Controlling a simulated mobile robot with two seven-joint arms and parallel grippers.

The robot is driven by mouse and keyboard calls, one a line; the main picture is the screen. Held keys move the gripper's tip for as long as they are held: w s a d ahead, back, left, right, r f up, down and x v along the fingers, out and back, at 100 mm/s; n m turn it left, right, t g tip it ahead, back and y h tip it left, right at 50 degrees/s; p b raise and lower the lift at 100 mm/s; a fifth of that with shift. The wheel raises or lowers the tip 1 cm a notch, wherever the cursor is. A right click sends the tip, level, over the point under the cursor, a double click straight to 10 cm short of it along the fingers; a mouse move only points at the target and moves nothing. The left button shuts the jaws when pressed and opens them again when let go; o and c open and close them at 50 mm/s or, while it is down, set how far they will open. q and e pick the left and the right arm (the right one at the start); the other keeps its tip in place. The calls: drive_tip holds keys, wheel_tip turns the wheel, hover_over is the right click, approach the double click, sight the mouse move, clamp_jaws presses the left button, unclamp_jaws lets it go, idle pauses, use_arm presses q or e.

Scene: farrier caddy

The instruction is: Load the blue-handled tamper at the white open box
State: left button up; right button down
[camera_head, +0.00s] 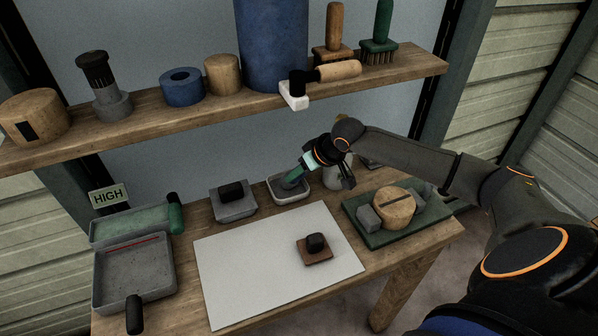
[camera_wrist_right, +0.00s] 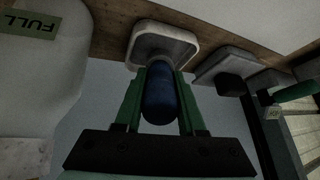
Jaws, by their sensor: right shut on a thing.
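The white open box (camera_head: 291,189) stands at the back of the table, right of the middle. It also shows at the top of the right wrist view (camera_wrist_right: 160,42). My right gripper (camera_head: 292,180) reaches down at the box from the back right. In the right wrist view its green fingers (camera_wrist_right: 160,95) are shut on the blue handle (camera_wrist_right: 160,90) of the tamper. The handle's far end points at the box opening. The tamper's head is hidden, so I cannot tell whether it touches the box floor. My left gripper is out of view.
A grey block with a black knob (camera_head: 233,202) stands left of the box. A pale container labelled FULL (camera_wrist_right: 40,60) is close beside my gripper. A white sheet (camera_head: 235,265) bears a brown block (camera_head: 314,253). A green tray (camera_head: 375,236) is at right; a shelf (camera_head: 215,107) runs above.

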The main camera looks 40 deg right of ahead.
drive_tip(key=shift+f, duration=0.35)
idle(0.7)
wheel_tip(320, 180, up, 5)
drive_tip(key=p, duration=0.6)
drive_tip(key=shift+r, duration=0.15)
drive_tip(key=shift+r+p, duration=0.4)
drive_tip(key=shift+r, duration=0.5)
